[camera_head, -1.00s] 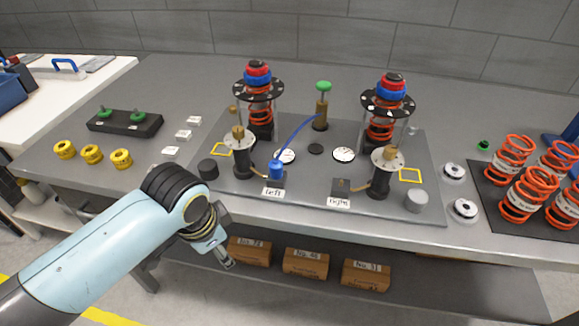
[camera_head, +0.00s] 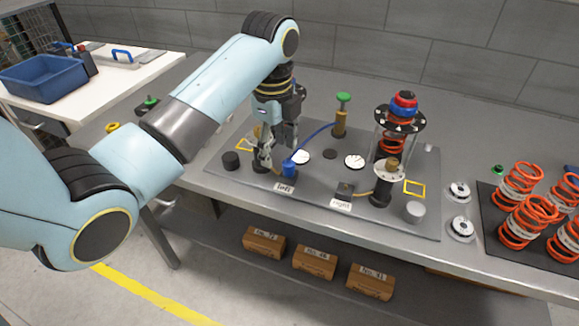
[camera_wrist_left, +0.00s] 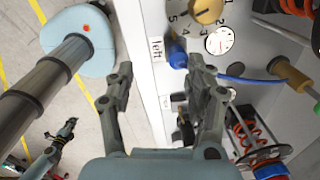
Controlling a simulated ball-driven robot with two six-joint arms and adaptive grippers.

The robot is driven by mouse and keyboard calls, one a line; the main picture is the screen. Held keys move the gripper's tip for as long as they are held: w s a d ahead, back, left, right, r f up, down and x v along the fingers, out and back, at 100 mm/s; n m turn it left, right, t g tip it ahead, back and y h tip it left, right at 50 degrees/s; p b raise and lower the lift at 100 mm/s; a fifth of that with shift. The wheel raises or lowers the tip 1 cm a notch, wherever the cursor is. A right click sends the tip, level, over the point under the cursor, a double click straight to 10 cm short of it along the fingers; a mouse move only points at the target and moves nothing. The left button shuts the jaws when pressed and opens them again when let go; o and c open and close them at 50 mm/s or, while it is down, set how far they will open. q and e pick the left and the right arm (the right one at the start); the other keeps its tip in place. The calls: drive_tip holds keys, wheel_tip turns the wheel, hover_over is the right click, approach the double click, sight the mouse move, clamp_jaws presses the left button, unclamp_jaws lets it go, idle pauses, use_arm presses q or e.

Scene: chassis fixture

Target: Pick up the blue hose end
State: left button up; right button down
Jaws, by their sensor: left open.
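The blue hose end (camera_head: 290,168) stands upright on the grey fixture plate behind the "left" label (camera_head: 284,187). Its blue hose (camera_head: 318,134) curves back to a brass post with a green cap (camera_head: 341,118). My left gripper (camera_head: 277,148) is open and empty, pointing down beside the hose end, over the left station. In the left wrist view the hose end (camera_wrist_left: 177,54) shows just beyond the open fingers (camera_wrist_left: 162,85), nearer the right-hand finger, apart from both. A small dark gripper shape, probably my right gripper (camera_wrist_left: 62,135), shows at lower left; its jaws are unclear.
The right spring strut (camera_head: 392,140) and the right fitting (camera_head: 388,178) stand on the plate. My left arm hides most of the left strut. A black knob (camera_head: 231,160) sits left of the gripper.

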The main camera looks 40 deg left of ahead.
sight(288, 161)
use_arm(q)
drive_tip(key=w+r+m, duration=0.2)
drive_tip(key=w+r, duration=0.1)
drive_tip(key=shift+a+r+m+g, duration=0.1)
drive_tip(key=shift+r+m+g, duration=0.15)
drive_tip(key=shift+m+g, duration=0.05)
drive_tip(key=shift+w, duration=0.1)
wheel_tip(288, 161, down, 5)
drive_tip(key=shift+r, duration=0.1)
drive_tip(key=f, duration=0.2)
drive_tip(key=f+p, duration=0.1)
drive_tip(key=d+f, duration=0.1)
drive_tip(key=f, duration=0.1)
drive_tip(key=shift+f, duration=0.3)
clamp_jaws()
